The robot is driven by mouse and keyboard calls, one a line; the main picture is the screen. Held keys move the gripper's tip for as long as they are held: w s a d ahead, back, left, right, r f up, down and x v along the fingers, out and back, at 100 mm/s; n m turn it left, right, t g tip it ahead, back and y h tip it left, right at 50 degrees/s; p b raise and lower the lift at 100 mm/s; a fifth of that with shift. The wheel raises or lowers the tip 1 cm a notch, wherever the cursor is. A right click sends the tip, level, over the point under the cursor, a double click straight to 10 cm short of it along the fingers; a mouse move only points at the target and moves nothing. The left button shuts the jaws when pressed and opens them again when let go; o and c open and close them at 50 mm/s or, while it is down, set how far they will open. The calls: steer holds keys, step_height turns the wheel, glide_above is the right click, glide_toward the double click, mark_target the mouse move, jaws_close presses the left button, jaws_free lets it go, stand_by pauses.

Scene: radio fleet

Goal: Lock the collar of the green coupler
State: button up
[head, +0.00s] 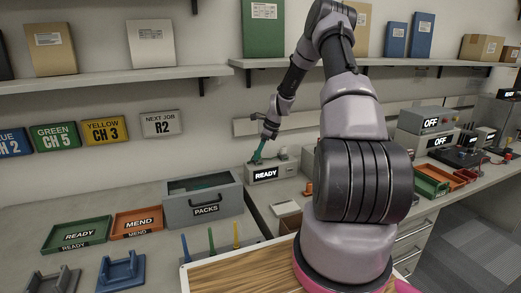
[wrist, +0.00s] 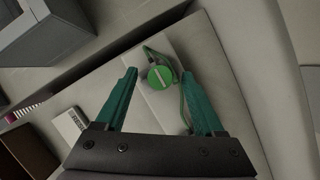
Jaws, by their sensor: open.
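The green coupler (wrist: 161,77) shows in the wrist view as a round green cap with a pale bar across it, on a light grey panel. A green cable loops beside it. My gripper (wrist: 160,73) is open, with its two teal fingers on either side of the coupler in the picture. I cannot tell the height gap, and no contact shows. In the head view my gripper (head: 258,152) points down by the grey unit with a READY display (head: 265,174). The coupler is too small to make out there.
A grey PACKS box (head: 203,197) stands left of the unit; a grey box corner (wrist: 50,30) shows in the wrist view. Green (head: 77,234) and orange (head: 137,224) trays lie farther left. Several thin coloured posts stand in front. A shelf runs above.

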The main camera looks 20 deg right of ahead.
jaws_close()
steer(key=m, duration=0.1)
steer(key=m+h, duration=0.1)
steer(key=m, duration=0.1)
steer(key=shift+s+a+m+t, duration=0.15)
steer(key=shift+m+t, duration=0.15)
steer(key=shift+t, duration=0.1)
steer(key=shift+m, duration=0.5)
steer(key=shift+f, duration=0.1)
steer(key=m, duration=0.1)
steer(key=m+h, duration=0.1)
steer(key=shift+s+a+m+t, duration=0.1)
steer(key=shift+a+m+t, duration=0.1)
steer(key=shift+m+t, duration=0.15)
steer(key=shift+d+f+m+h, duration=0.15)
steer(key=shift+m+h, duration=0.35)
steer(key=shift+m, duration=0.45)
steer(key=shift+s, duration=0.1)
